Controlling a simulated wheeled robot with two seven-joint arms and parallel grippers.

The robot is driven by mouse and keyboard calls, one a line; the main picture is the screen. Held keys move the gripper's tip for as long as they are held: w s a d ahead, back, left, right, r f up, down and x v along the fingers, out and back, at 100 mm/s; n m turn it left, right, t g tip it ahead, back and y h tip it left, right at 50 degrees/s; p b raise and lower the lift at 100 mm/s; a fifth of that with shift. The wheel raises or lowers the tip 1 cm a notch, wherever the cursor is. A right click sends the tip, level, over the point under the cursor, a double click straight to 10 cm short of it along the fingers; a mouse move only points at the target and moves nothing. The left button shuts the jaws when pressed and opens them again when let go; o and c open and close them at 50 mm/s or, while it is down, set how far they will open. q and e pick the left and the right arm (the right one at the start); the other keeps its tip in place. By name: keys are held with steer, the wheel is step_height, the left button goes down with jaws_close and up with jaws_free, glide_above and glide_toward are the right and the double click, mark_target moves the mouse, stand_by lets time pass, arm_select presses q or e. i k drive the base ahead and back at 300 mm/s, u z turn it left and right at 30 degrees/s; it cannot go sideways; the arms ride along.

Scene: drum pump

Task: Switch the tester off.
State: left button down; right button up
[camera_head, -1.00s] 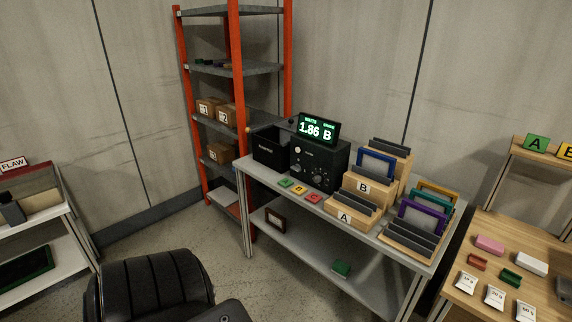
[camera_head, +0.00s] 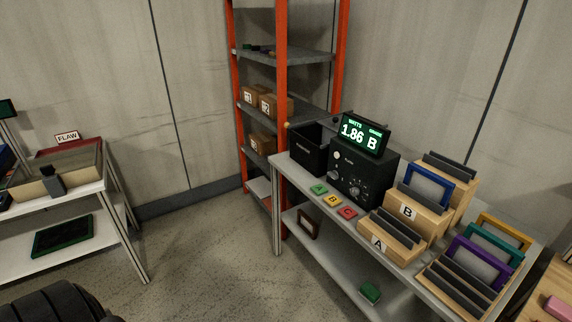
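The tester (camera_head: 362,172) is a black box with knobs on its front, standing on the grey table against the back wall. Its display (camera_head: 364,134) on top is lit green and reads 1.86 B. Which of the small front controls is the switch is too small to tell. Neither of my grippers is in view.
A black bin (camera_head: 308,150) stands left of the tester. Green, yellow and red tags (camera_head: 333,200) lie in front. Wooden racks A and B (camera_head: 415,212) with framed panels stand to the right. An orange shelf unit (camera_head: 281,90) is behind. Floor (camera_head: 205,250) is open at centre-left.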

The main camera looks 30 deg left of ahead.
mark_target(334, 174)
steer(key=u, duration=0.15)
steer(key=i, duration=1.1)
steer(key=z, duration=0.45)
